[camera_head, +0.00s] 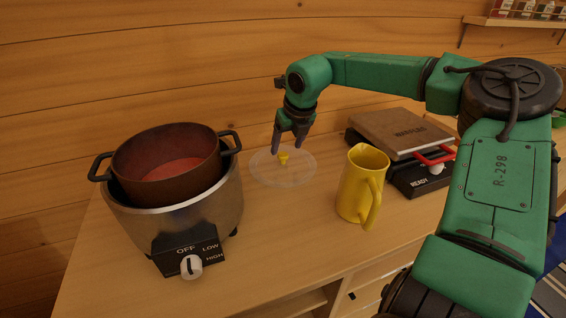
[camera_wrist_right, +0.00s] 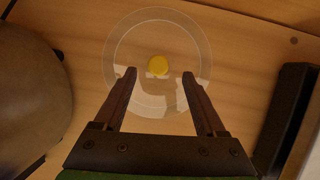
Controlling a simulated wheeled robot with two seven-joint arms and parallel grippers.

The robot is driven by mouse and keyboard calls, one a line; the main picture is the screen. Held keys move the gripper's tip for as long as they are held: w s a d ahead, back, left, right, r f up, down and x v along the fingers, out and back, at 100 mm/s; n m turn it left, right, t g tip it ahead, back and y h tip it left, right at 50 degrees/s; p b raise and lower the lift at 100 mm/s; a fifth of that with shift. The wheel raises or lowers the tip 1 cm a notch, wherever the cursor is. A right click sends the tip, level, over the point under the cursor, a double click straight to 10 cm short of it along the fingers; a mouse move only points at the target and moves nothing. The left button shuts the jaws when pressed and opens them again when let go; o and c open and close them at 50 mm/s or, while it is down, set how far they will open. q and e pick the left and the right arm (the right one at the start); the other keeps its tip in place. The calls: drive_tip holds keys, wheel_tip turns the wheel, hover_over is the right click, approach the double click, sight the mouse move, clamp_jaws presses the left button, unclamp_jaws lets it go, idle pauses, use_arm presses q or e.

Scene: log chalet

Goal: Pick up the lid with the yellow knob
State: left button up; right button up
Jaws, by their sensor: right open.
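The lid (camera_head: 269,176) is a clear round disc with a yellow knob (camera_head: 283,159), lying on the wooden counter between the pot cooker and the yellow pitcher. My right gripper (camera_head: 288,150) is open and points down just above the knob. In the right wrist view, the lid (camera_wrist_right: 126,42) lies beyond the fingers. There the yellow knob (camera_wrist_right: 158,66) shows between and slightly ahead of the tips of my right gripper (camera_wrist_right: 160,74), with nothing gripped. My left gripper is not in view.
A steel cooker (camera_head: 190,222) holding a dark red pot (camera_head: 165,184) stands left of the lid. A yellow pitcher (camera_head: 359,190) stands to the right, with a waffle maker (camera_head: 398,136) behind it. A log wall (camera_head: 160,60) closes the back. The counter's front middle (camera_head: 270,240) is clear.

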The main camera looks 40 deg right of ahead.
sight(283, 154)
drive_tip(key=x, duration=0.4)
drive_tip(key=shift+w+p, duration=0.1)
drive_tip(key=shift+p, duration=0.2)
drive_tip(key=shift+a+r, duration=0.15)
clamp_jaws()
drive_tip(key=shift+r, duration=0.1)
